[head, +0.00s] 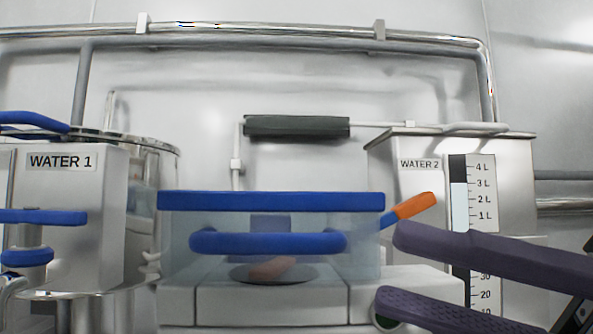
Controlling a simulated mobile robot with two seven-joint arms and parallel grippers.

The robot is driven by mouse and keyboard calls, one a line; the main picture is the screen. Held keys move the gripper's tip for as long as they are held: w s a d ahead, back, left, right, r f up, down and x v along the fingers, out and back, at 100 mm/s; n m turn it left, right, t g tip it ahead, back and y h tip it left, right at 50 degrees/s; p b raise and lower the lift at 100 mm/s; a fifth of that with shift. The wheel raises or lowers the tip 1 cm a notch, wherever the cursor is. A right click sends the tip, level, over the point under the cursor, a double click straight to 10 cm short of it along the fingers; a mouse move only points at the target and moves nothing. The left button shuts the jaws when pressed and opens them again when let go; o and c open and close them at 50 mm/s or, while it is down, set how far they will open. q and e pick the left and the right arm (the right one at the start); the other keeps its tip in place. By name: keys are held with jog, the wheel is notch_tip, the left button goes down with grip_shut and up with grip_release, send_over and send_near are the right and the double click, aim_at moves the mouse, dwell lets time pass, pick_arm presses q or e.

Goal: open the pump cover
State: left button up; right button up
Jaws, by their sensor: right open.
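The pump cover (172,240) is a clear box with a blue top rim and a blue bar handle (268,243) across its front. It sits closed over the white pump body (255,305) in the middle of the head view. A dim reddish part shows through it. My right gripper (393,268) comes in from the right with two purple fingers, open and empty. Its fingertips are just right of the cover, apart from the handle; the upper finger is near handle height. My left gripper is not in view.
A blue lever with an orange grip (414,206) sticks out right of the cover, above my upper finger. The WATER 1 unit (60,190) with blue handles stands left, and the WATER 2 tank (515,190) right. Steel pipes run along the wall behind.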

aim_at(295, 252)
jog(key=shift+w+a+r+n, duration=0.1)
jog(key=shift+a+r+n, duration=0.1)
jog(key=shift+n, duration=0.4)
jog(key=x, duration=0.6)
jog(key=p+x, duration=0.1)
jog(key=x, duration=0.2)
jog(key=shift+a+f, duration=0.3)
jog(key=shift+a, duration=0.2)
grip_shut()
